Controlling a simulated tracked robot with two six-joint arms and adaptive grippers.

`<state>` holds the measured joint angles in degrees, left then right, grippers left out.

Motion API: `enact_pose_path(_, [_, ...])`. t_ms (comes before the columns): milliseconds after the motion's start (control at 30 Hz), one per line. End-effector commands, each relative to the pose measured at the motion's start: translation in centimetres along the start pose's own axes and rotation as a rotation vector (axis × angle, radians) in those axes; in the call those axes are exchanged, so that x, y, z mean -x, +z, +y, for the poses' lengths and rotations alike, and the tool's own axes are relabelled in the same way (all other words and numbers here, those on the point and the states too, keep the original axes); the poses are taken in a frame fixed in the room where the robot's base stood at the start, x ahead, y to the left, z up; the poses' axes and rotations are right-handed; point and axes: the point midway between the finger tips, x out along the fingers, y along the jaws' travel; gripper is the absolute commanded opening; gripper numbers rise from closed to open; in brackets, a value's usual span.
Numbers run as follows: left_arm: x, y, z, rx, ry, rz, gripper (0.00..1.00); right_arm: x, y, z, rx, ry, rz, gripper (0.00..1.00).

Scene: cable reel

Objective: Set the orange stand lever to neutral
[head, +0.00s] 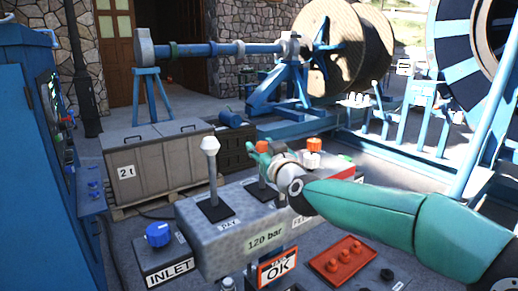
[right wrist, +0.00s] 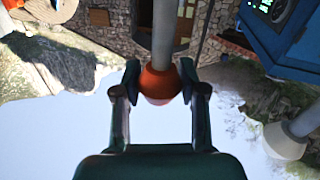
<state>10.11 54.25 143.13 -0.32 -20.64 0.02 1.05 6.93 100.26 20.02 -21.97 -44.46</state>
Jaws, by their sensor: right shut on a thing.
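The orange stand lever shows in the right wrist view as a grey shaft with an orange knob (right wrist: 157,82) between my green fingers. My right gripper (right wrist: 160,88) is shut on this knob; it also shows in the head view (head: 268,152), above the middle of the grey control box (head: 230,240). There the gripper hides most of the knob, and the lever's lean is hard to read. A white-knobbed lever (head: 209,146) stands at the box's left, and its pale knob (right wrist: 286,140) shows at right in the wrist view. My left gripper is not in view.
Another orange knob (head: 314,145) stands just right of my gripper. A blue INLET knob (head: 158,234) is front left, and a red plate (head: 342,264) with several knobs is front right. A blue cabinet (head: 45,160) borders the left. Grey crates (head: 155,165) stand behind.

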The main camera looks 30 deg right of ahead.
Motion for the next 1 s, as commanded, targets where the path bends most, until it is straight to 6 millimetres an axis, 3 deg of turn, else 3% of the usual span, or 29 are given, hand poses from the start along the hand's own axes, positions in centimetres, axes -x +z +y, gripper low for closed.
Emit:
enact_pose_path(100, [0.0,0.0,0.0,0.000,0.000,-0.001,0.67,-0.1,0.3,-0.3,0.001,-0.007,-0.007,0.00])
enact_pose_path(133, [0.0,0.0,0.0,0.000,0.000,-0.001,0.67,-0.1,0.3,-0.4,0.001,-0.008,-0.007,0.46])
enact_pose_path(267, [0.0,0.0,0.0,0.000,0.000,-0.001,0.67,-0.2,0.3,-0.5,0.000,-0.010,-0.008,0.67])
enact_pose_path(667, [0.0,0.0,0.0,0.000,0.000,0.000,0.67,0.2,0.2,-0.6,-0.001,-0.011,-0.006,0.67])
enact_pose_path(867, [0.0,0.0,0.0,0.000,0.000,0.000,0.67,2.8,0.2,-0.5,-0.001,-0.011,-0.007,0.67])
enact_pose_path(1000, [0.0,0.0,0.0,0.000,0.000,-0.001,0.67,5.7,0.2,-0.6,0.001,-0.012,-0.005,0.67])
